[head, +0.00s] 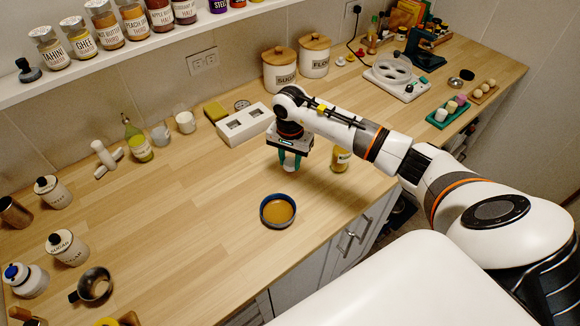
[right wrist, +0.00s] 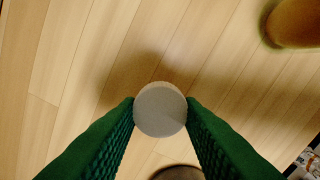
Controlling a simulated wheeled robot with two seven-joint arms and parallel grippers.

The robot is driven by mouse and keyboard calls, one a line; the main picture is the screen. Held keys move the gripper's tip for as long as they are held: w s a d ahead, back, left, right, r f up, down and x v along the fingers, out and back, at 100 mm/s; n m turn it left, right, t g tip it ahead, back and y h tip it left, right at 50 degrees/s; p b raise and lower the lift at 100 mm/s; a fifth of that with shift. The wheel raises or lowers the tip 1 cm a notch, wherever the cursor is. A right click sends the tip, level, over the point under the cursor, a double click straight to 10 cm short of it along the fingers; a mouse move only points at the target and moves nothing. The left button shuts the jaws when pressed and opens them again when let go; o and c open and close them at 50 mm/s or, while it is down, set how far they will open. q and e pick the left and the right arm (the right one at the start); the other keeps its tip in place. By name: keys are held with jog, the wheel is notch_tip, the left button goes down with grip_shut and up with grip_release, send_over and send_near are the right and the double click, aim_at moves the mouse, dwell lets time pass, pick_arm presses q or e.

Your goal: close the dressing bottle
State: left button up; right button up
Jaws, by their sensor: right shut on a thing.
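My right gripper (head: 290,163) points down above the wooden counter. Its green fingers are shut on a small round grey-white thing, which looks like a cap (right wrist: 160,109) in the right wrist view. In the head view the fingers mostly hide it. A bottle with yellow contents and a pale label (head: 340,159), likely the dressing bottle, stands upright just right of the gripper. The arm covers part of it, and I cannot see its mouth clearly. A blurred yellow-brown shape (right wrist: 292,22) at the upper right of the wrist view may be this bottle. My left gripper is not in view.
A dark-rimmed bowl of orange-brown sauce (head: 278,211) stands in front of the gripper. A white block with square openings (head: 244,125) and canisters (head: 280,72) stand behind. A green-spouted bottle (head: 138,142) stands at left. The counter's left middle is clear.

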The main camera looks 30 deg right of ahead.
aim_at(290, 163)
notch_tip(290, 163, up, 6)
jog(key=shift+r+b, duration=0.1)
jog(key=shift+b, duration=0.8)
jog(key=shift+r, duration=0.5)
jog(key=s+a+r+n+b, duration=0.1)
jog(key=s+a+n, duration=1)
jog(key=s+a, duration=0.2)
jog(key=shift+s+a+r+n, duration=0.15)
jog(key=shift+s+r+n, duration=0.2)
jog(key=shift+s, duration=0.65)
